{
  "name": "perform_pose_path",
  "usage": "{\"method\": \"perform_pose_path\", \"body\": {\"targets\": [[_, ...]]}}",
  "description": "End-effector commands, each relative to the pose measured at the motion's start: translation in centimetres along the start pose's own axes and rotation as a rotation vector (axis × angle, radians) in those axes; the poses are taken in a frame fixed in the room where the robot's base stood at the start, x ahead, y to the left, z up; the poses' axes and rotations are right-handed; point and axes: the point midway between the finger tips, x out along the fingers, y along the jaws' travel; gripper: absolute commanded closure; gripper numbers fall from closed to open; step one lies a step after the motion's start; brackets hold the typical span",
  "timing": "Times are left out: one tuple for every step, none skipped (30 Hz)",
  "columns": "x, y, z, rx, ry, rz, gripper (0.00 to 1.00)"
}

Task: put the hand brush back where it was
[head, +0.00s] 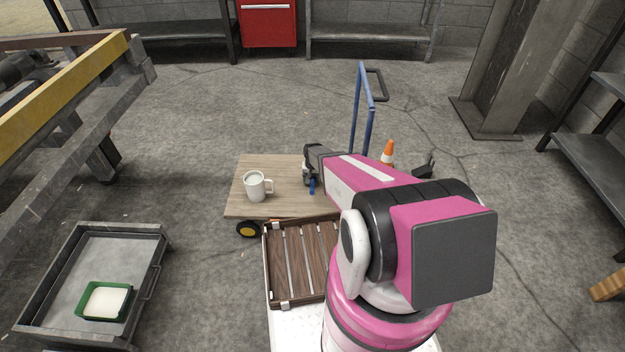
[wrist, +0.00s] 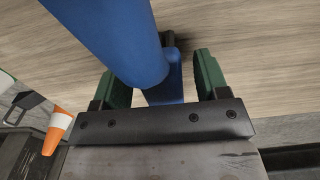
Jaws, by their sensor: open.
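A blue rounded piece (wrist: 165,85) stands between the two fingers of my gripper (wrist: 163,72) in the wrist view. It looks like the handle of the hand brush; no bristles show, so I cannot be sure. In the head view a small blue bit (head: 312,186) shows just below my gripper (head: 308,176), over the wooden top of the cart (head: 262,209). My gripper is open, with a dark green finger on each side of the blue piece. Whether the fingers touch it is unclear. My arm hides the right part of the cart top.
A white mug (head: 255,186) stands on the cart's left part. The cart has a blue push handle (head: 358,115). An orange cone (head: 388,153) stands behind my arm. A slatted wooden tray (head: 265,262) is in front. A grey metal tray (head: 72,258) holds a green container (head: 86,313).

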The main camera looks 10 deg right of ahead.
Motion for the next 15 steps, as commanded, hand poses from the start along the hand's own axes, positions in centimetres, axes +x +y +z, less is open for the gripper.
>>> {"method": "perform_pose_path", "body": {"targets": [[-0.3,0.0,0.1,0.000,0.000,0.000,0.32],[-0.6,0.0,0.1,0.000,0.000,0.000,0.32],[-1.0,0.0,0.1,0.000,0.001,0.000,0.32],[-1.4,0.0,0.1,0.000,0.001,0.000,0.32],[-1.9,0.0,0.1,0.000,0.001,0.000,0.32],[-2.6,0.0,0.1,0.000,0.002,0.000,0.32],[-3.2,0.0,0.1,0.000,0.002,0.000,0.32],[-3.8,0.0,0.2,0.000,0.002,0.000,0.32],[-4.7,0.0,0.2,0.000,0.002,0.000,0.32],[-5.3,0.0,0.2,0.000,0.002,0.000,0.32],[-5.9,0.0,0.2,0.000,0.003,-0.001,0.32],[-6.8,0.0,0.2,0.000,0.002,-0.001,0.32],[-7.3,0.0,0.2,0.000,0.002,0.000,0.32],[-7.9,0.0,0.2,0.000,0.002,0.000,0.32],[-8.6,0.0,0.2,0.000,0.002,0.000,0.32]]}}
